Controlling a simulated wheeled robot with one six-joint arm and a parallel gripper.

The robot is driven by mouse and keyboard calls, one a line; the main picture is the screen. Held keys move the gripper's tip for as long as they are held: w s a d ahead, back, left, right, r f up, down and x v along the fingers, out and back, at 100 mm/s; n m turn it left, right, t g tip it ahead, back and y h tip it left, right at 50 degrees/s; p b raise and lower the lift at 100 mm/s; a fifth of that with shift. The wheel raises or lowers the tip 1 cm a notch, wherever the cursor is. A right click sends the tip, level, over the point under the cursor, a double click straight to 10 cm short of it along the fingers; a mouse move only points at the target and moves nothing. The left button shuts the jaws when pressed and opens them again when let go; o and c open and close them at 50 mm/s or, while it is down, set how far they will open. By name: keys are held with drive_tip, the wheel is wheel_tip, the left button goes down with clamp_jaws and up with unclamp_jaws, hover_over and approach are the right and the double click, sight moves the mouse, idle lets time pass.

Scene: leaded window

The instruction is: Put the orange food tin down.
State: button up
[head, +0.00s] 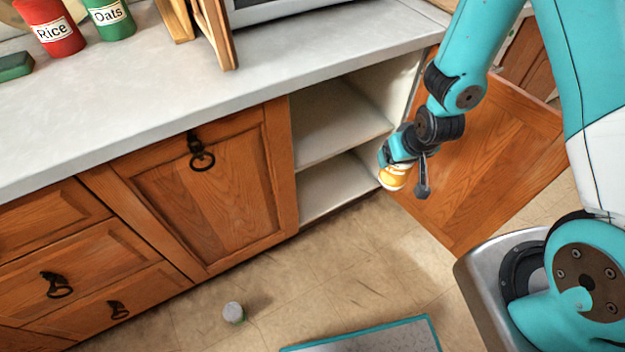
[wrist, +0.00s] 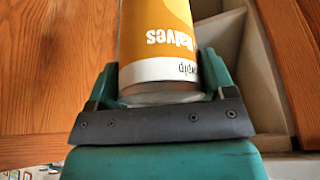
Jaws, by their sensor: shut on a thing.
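The orange food tin (head: 394,177) has an orange band and white lettering. My gripper (head: 392,165) is shut on it and holds it in front of the open cabinet, beside the open door. In the wrist view the tin (wrist: 158,40) sits between the two fingers of my gripper (wrist: 158,90), and part of its label reads "Halves" upside down. The tin's far end is cut off by the top of the wrist view. In the head view the tin is partly covered by my gripper.
The open cabinet (head: 335,118) has bare shelves. Its wooden door (head: 490,160) swings out to the right. The counter (head: 150,105) holds a red Rice canister (head: 55,30) and a green Oats canister (head: 110,18).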

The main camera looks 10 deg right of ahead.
drive_tip(key=w+f+n+y+b, duration=0.15)
drive_tip(key=w+f+b, duration=0.35)
drive_tip(key=f+b, duration=1)
drive_tip(key=w+a+f+n+b, duration=0.15)
drive_tip(key=w+f+b, duration=0.25)
drive_tip(key=f+b, duration=1.1)
drive_tip(key=w+f+n+y+b, duration=0.15)
drive_tip(key=w+f+b, duration=0.35)
drive_tip(key=f+b, duration=1)
drive_tip(key=shift+n+h, duration=0.4)
drive_tip(key=shift+n, duration=0.05)
drive_tip(key=w+a+f+b, duration=0.1)
drive_tip(key=w+a+b, duration=0.2)
drive_tip(key=w+b, duration=0.1)
drive_tip(key=w+a+f+b, duration=0.2)
drive_tip(key=w+b, duration=0.3)
drive_tip(key=w, duration=0.1)
drive_tip(key=w+a+f+b, duration=0.1)
drive_tip(key=w+a+b, duration=0.2)
drive_tip(key=w+b, duration=0.2)
drive_tip(key=shift+w+a+f, duration=0.25)
drive_tip(key=shift+a+f, duration=0.1)
drive_tip(key=shift+f, duration=0.05)
drive_tip(key=shift+r, duration=0.2)
drive_tip(key=shift+f, duration=0.15)
drive_tip(key=o, duration=1.2)
drive_tip(key=shift+f, duration=0.1)
